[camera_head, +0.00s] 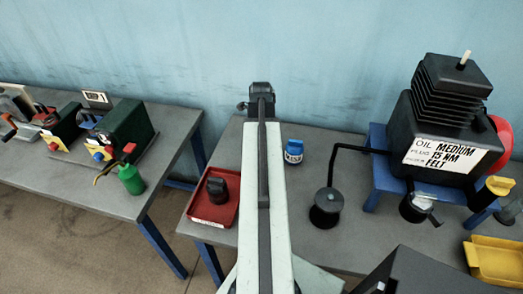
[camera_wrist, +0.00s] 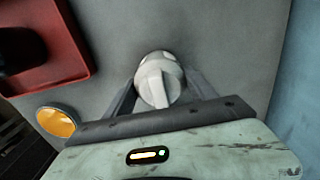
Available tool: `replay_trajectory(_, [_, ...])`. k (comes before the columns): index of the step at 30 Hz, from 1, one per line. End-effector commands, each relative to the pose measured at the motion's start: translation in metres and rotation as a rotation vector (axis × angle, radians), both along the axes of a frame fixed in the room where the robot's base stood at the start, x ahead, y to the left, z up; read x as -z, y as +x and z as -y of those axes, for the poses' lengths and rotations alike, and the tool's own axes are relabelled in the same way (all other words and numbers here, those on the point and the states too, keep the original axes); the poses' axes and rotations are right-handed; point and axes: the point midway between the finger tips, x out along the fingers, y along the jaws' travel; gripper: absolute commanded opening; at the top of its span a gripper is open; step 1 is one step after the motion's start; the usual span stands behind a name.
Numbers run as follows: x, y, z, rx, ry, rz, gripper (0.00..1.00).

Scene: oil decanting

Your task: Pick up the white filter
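The white filter (camera_wrist: 158,79), a rounded piece with a raised ridge on top, stands on the grey table in the wrist view. My gripper (camera_wrist: 160,80) has its two dark fingers apart, one on each side of the filter. The fingertips are very close to its sides; I cannot tell whether they touch. In the head view my pale arm reaches over the table and hides the filter and the fingers.
A red tray (camera_head: 229,216) holding a black part (camera_head: 218,190) is left of my arm; a blue-and-white container (camera_head: 293,151) is right. A black oil machine (camera_head: 430,125) stands on a blue stand further right. A yellow bin (camera_head: 495,262) is at the lower right.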

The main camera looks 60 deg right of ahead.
Motion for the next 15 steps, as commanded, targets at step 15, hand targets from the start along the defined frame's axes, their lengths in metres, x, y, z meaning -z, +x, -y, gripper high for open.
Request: replay_trajectory(15, [-0.033, -0.001, 0.0, 0.001, 0.0, 0.0, 0.12])
